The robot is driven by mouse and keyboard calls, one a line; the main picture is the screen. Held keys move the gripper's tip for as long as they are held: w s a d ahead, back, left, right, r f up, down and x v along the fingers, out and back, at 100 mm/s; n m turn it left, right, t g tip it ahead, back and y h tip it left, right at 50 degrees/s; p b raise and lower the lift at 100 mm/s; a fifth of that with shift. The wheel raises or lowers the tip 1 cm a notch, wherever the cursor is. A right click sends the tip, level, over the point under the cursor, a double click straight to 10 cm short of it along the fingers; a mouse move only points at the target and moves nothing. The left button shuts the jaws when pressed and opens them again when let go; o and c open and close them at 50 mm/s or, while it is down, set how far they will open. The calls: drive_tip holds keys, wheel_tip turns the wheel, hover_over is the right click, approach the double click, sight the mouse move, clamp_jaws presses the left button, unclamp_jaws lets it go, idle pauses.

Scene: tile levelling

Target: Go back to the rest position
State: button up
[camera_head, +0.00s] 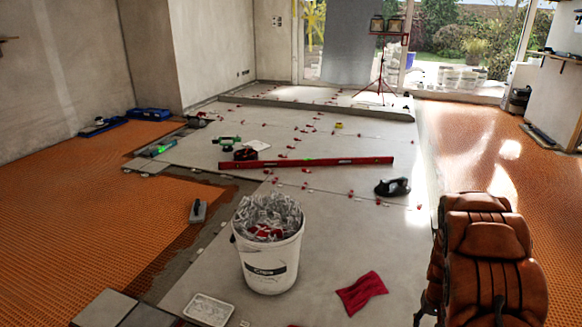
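A long red level (306,163) lies across the tiles farther back. Several small red wedges (304,187) are spread along the tile joints. A red cloth (361,292) lies in front of the bucket on the right.
A trowel (197,211) lies left of the bucket. A white tray (209,310) and loose tiles (105,308) are at the front. Orange matting (60,220) covers both sides. A brown padded object (485,255) fills the lower right. A work-light tripod (380,75) stands at the back.

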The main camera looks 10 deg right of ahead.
drive_tip(key=s+a+r+n+p, duration=0.15)
drive_tip(key=a+r+p, duration=0.4)
drive_tip(key=r, duration=0.65)
drive_tip(key=s+a+r+p, duration=0.3)
drive_tip(key=a+r+p, duration=0.25)
drive_tip(key=r, duration=0.75)
drive_tip(key=s+a+r+p, duration=0.2)
drive_tip(key=a+r+p, duration=0.4)
drive_tip(key=r, duration=0.6)
drive_tip(key=s+a+r+n+p, duration=0.1)
drive_tip(key=s+a+r+p, duration=0.3)
drive_tip(key=r, duration=0.4)
drive_tip(key=s+a+r+n+g+p, duration=0.1)
drive_tip(key=s+a+r+p, duration=0.4)
drive_tip(key=s+r, duration=0.3)
drive_tip(key=s+a+r+n+p, duration=0.1)
drive_tip(key=s+a+r+p, duration=0.3)
drive_tip(key=r, duration=0.5)
drive_tip(key=shift+s+a+p, duration=0.15)
drive_tip(key=shift+s+p, duration=1.25)
drive_tip(key=shift+s, duration=0.45)
drive_tip(key=shift+n, duration=0.25)
